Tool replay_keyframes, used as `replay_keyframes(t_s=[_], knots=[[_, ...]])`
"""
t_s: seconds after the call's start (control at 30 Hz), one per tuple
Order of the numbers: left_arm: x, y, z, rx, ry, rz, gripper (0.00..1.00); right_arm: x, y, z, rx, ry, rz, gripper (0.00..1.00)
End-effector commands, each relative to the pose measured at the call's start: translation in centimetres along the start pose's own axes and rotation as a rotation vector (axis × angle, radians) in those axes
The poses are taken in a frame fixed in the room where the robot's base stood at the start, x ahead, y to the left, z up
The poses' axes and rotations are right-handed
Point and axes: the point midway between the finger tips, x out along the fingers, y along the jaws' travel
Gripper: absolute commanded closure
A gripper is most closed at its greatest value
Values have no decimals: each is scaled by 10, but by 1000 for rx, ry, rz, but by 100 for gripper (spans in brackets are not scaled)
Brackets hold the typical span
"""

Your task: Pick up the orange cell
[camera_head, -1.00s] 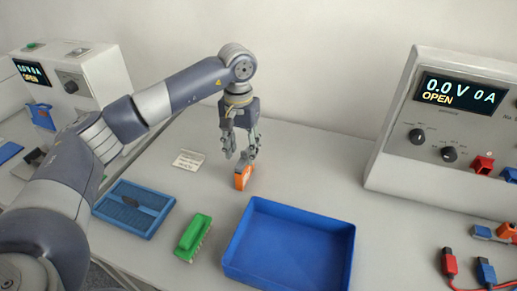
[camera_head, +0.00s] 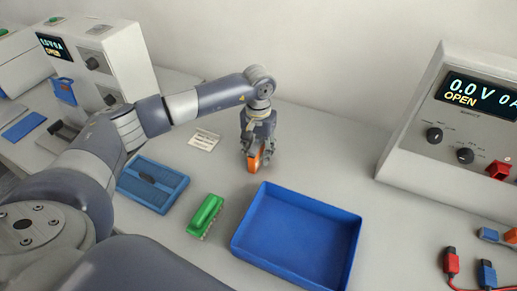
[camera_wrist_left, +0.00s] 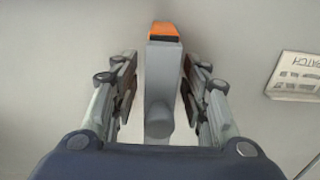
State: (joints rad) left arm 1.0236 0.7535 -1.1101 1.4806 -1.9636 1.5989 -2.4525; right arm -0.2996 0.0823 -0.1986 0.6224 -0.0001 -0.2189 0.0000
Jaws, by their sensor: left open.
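The orange cell (camera_head: 254,161) stands upright on the light table, behind the blue bin. My left gripper (camera_head: 257,155) points down over it, with its fingers on either side of the cell's upper part. In the left wrist view the cell's orange end (camera_wrist_left: 164,31) shows at the top of a grey, bar-like part between the two fingers of my left gripper (camera_wrist_left: 160,88). The gripper is open, with a gap on each side. The fingers partly hide the cell in the head view. My right gripper is in neither view.
The blue bin (camera_head: 236,243) stands in front of the cell. A green brush-like object (camera_head: 205,215) and a blue tray (camera_head: 178,190) lie to the left. A small card (camera_head: 204,140) lies behind. A cycler (camera_head: 405,145) stands right, with red and blue plugs (camera_head: 451,260) before it.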

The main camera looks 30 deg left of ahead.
Motion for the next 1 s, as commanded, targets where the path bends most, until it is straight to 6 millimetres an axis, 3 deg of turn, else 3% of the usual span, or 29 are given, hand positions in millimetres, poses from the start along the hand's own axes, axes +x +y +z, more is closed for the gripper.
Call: replay_keyframes(t_s=[0.13, 0.37, 0.57, 1.0], knots=[[14, 1, 0, 1, 0, 1, 58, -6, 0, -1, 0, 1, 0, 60], [16, 1, -1, 1, 2, 1, 58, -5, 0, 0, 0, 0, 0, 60], [16, 1, -1, 1, 2, 1, 99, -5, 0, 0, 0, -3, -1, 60], [8, 1, -2, 1, 7, 2, 100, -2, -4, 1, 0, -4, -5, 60]])
